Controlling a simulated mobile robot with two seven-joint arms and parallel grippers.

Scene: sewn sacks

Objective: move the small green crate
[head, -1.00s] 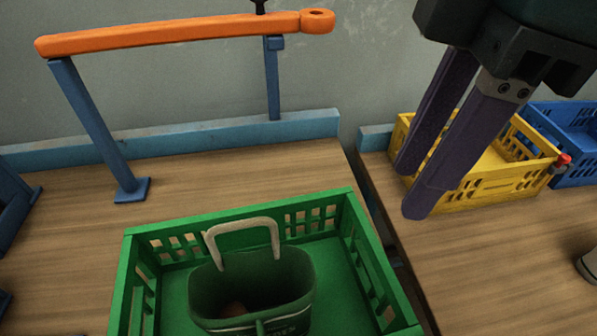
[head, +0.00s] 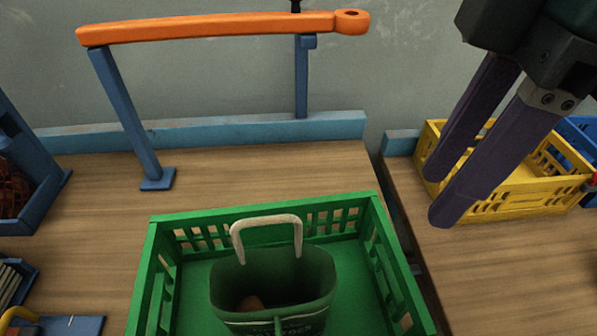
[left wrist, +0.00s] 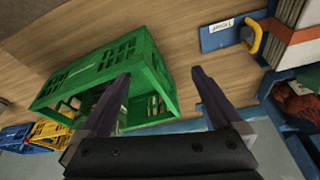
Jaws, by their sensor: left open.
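The green crate (head: 200,216) stands on the wooden table at the bottom middle of the head view, its near side cut off. A dark green bucket (head: 278,280) with a raised pale handle stands inside it, with a brownish thing in its bottom. The crate also shows in the left wrist view (left wrist: 100,62), beyond and left of my left gripper (left wrist: 160,75), which is open with nothing between its fingers. My left gripper is outside the head view. My right gripper (head: 436,197) hangs open in front of the yellow crate, right of the green crate.
The yellow crate (head: 490,205) and a blue crate (head: 583,135) stand on the right table (head: 500,270), past a gap. An orange bar (head: 220,27) on blue posts spans the back. A blue bin (head: 40,190) is at left.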

